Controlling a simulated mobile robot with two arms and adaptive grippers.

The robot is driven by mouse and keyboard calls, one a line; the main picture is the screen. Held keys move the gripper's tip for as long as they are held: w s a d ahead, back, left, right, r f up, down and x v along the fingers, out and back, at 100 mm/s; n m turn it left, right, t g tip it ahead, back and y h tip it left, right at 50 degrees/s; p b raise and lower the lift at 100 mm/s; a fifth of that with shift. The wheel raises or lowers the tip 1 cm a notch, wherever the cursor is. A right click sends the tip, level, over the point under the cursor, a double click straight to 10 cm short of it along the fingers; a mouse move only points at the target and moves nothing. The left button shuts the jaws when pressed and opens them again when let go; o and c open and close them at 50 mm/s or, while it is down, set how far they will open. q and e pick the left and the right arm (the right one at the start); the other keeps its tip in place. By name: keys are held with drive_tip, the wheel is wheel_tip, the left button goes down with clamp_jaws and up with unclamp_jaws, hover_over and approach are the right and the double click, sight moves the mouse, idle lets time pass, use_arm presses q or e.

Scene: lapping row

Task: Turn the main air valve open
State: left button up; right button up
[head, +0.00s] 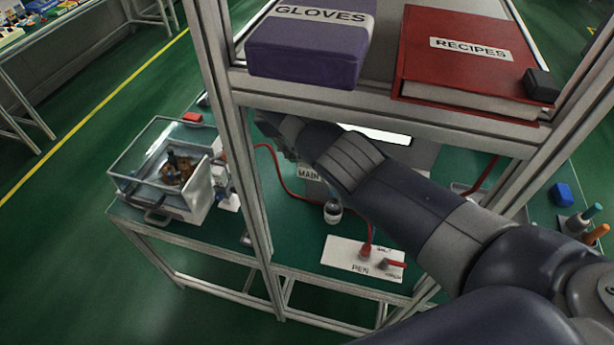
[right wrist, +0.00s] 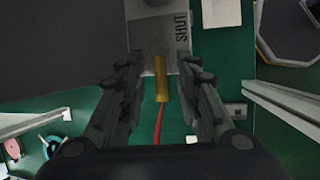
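The main air valve shows in the right wrist view as a yellow lever (right wrist: 161,80) on a grey plate (right wrist: 160,42) with the word SHUT along its right side. The lever points down the picture, towards my right gripper (right wrist: 163,66). The gripper's two fingers stand open on either side of the lever, with a visible gap on each side. In the head view, my right arm reaches under the shelf, and its gripper (head: 276,131) is partly hidden by the frame post. A label reading MAIN (head: 309,174) shows below it; the lever is hidden there. My left gripper is not in view.
A shelf above my arm holds a purple GLOVES box (head: 308,50) and a red RECIPES book (head: 465,60). A metal post (head: 232,120) stands in front of the green bench. A clear-lidded box (head: 165,165), small bottle (head: 333,212) and white PEN panel (head: 350,262) are on the bench.

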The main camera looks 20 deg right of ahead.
drive_tip(key=s+n+t+p, duration=0.1)
drive_tip(key=n, duration=0.2)
drive_tip(key=s+n+t+p, duration=0.1)
drive_tip(key=n, duration=0.1)
drive_tip(key=n+t+p, duration=0.1)
drive_tip(key=n+p, duration=0.1)
drive_tip(key=n, duration=0.1)
drive_tip(key=shift+s+n+t+y, duration=0.3)
drive_tip(key=shift+s+y, duration=0.1)
drive_tip(key=n, duration=0.1)
drive_tip(key=s+n+t+y+b, duration=0.1)
drive_tip(key=n, duration=0.1)
drive_tip(key=s+n+b, duration=0.1)
drive_tip(key=n, duration=0.1)
drive_tip(key=shift+r+t+y, duration=0.25)
drive_tip(key=shift+t+y, duration=0.05)
drive_tip(key=shift+y, duration=0.1)
drive_tip(key=s+a+b, duration=0.2)
drive_tip(key=s+a, duration=0.4)
drive_tip(key=s, duration=0.4)
drive_tip(key=s+d+f+m+y+b, duration=0.1)
drive_tip(key=s+d+f+m+y, duration=0.1)
drive_tip(key=s+f+m, duration=1.1)
drive_tip(key=shift+s+d+m+g+y, duration=0.35)
drive_tip(key=shift+s+m+y, duration=0.35)
drive_tip(key=shift+m, duration=0.9)
drive_tip(key=shift+w+a, duration=0.1)
